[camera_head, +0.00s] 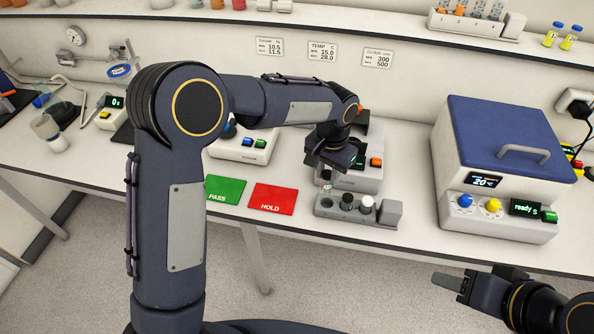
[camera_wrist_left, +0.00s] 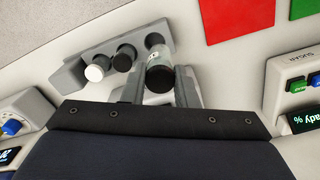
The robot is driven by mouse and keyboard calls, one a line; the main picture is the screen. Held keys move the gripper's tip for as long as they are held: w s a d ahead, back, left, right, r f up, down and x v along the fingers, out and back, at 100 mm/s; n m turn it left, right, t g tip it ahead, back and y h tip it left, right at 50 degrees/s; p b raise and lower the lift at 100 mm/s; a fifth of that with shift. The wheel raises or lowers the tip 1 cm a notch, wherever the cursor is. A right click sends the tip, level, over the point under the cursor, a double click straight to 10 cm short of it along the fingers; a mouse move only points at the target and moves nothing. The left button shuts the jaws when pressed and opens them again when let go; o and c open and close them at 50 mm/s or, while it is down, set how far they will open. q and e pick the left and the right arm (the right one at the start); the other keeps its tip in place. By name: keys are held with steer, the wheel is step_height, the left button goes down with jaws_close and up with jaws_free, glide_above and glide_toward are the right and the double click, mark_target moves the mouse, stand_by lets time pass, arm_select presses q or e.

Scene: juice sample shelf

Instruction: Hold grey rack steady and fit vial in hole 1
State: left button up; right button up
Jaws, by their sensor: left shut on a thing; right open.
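The grey rack (camera_head: 335,212) stands on the bench front and also shows at the upper left of the left wrist view (camera_wrist_left: 68,80). A black-capped vial (camera_head: 347,200) and a white-capped vial (camera_head: 366,204) stand in it. My left gripper (camera_head: 327,177) is shut on another black-capped vial with a pale label (camera_wrist_left: 160,60), above the rack's left end. I cannot tell whether the vial's lower end is in the hole or just over it. My right gripper (camera_head: 468,284) is open and empty at the lower right, away from the rack.
A green PASS mat (camera_head: 225,189) and a red HOLD mat (camera_head: 272,199) lie left of the rack. A grey device (camera_head: 358,178) stands close behind it. A blue-lidded machine (camera_head: 500,140) stands to the right, with some clear bench between.

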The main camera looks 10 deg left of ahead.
arm_select(q)
steer(key=shift+d, duration=0.45)
steer(key=shift+f, duration=2.05)
arm_select(e)
steer(key=shift+o, duration=0.5)
